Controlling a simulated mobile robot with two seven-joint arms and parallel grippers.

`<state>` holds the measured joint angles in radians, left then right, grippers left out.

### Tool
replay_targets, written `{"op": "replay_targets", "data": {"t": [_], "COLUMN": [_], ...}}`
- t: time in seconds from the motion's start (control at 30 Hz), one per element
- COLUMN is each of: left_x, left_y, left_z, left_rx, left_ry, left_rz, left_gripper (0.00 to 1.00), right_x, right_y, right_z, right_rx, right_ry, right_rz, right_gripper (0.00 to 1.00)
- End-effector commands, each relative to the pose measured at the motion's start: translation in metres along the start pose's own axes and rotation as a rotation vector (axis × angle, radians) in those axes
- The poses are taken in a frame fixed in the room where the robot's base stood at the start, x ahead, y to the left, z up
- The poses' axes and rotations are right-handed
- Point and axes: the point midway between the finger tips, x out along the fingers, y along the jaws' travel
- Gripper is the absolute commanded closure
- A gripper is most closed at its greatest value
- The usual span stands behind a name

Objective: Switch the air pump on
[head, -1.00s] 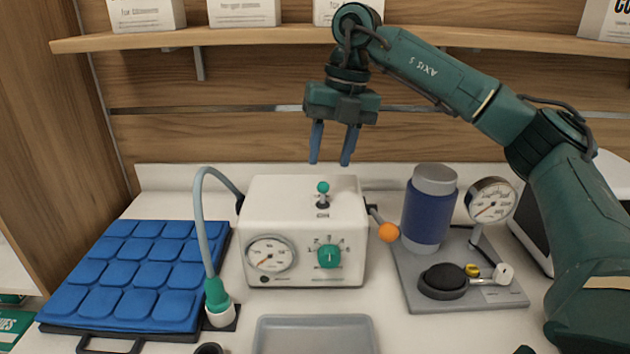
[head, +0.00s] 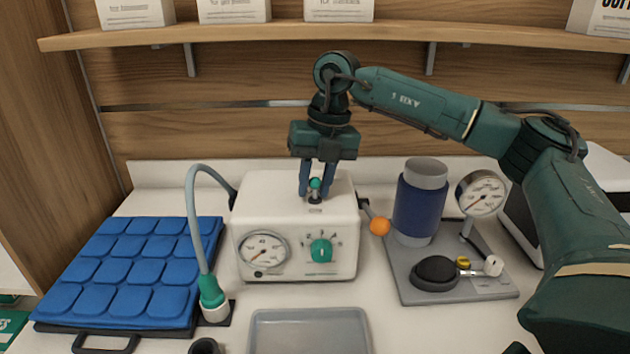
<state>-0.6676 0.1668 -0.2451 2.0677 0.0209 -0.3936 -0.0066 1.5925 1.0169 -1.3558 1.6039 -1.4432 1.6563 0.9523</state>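The air pump (head: 297,225) is a white box on the counter. Its front has a round gauge (head: 262,249) and a green dial knob (head: 320,250). A small toggle switch with a green tip (head: 315,184) stands on its top. My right gripper (head: 316,194) points down over the pump, with its two blue fingers on either side of the toggle. The fingers are apart; whether they touch the toggle I cannot tell. A lever with an orange ball (head: 379,226) sticks out at the pump's right side. My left gripper is not in view.
A grey hose with a green connector (head: 211,292) stands left of the pump, next to a blue cell cushion (head: 135,270). A grey tray (head: 309,330) lies in front. A grey board (head: 459,289) with a blue cylinder (head: 418,204) and gauge (head: 482,194) is at right. A shelf (head: 390,38) runs above.

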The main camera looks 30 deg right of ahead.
Motion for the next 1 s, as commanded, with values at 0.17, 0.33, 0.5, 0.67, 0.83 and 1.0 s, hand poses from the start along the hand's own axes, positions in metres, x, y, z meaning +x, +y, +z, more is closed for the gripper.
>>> {"op": "replay_targets", "data": {"t": [0.17, 0.33, 0.5, 0.67, 0.83, 1.0], "left_x": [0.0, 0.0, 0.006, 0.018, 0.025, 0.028], "left_y": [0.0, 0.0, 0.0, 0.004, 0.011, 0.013], "left_z": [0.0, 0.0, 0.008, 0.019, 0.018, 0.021], "left_rx": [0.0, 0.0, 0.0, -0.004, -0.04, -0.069], "left_ry": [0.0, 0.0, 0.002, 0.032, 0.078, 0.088], "left_rz": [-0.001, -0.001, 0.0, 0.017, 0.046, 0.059], "left_gripper": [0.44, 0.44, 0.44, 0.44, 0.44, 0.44], "right_x": [0.0, 0.0, 0.004, 0.01, 0.01, 0.007], "right_y": [0.0, 0.0, 0.0, 0.0, 0.001, 0.002], "right_z": [0.0, 0.0, -0.002, -0.008, -0.013, -0.015], "right_rx": [0.0, 0.0, -0.011, -0.036, -0.058, -0.068], "right_ry": [0.0, 0.0, -0.034, -0.162, -0.289, -0.355], "right_rz": [0.0, 0.0, -0.008, -0.035, -0.061, -0.076], "right_gripper": [0.89, 1.0, 1.0, 1.0, 1.0, 1.0]}}
